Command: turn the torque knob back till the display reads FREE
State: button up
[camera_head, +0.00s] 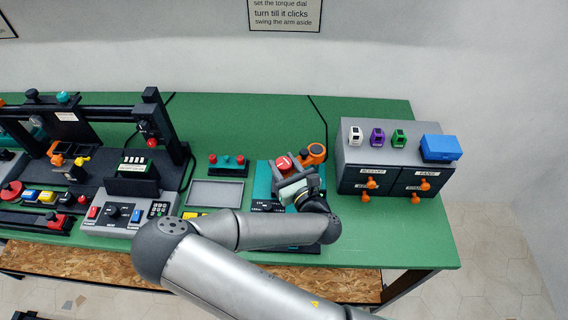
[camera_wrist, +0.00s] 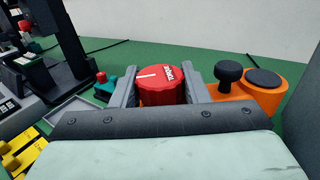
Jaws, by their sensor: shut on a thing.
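The torque knob (camera_wrist: 160,88) is red with a white line and white lettering on top. It also shows in the head view (camera_head: 283,162), on a teal unit (camera_head: 262,183). My gripper (camera_wrist: 158,94) has one grey finger on each side of the knob and is shut on it. In the head view my gripper (camera_head: 288,172) partly covers the unit. A small dark panel (camera_head: 266,206) with pale marks sits on the unit's front. Its text is too small to read, and I cannot tell whether it is the torque display.
An orange piece with black knobs (camera_wrist: 262,85) stands close to the right of my gripper. A grey drawer cabinet (camera_head: 350,160) with orange handles is further right. A grey tray (camera_head: 216,192), a teal block with red knobs (camera_head: 228,166) and a control box (camera_head: 125,214) are left.

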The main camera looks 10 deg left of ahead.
jog(key=shift+r, duration=0.1)
jog(key=o, duration=1)
jog(key=shift+c, duration=0.2)
jog(key=shift+m+t+h+b, duration=1.15)
jog(key=shift+h+b, duration=0.35)
jog(key=shift+b, duration=0.3)
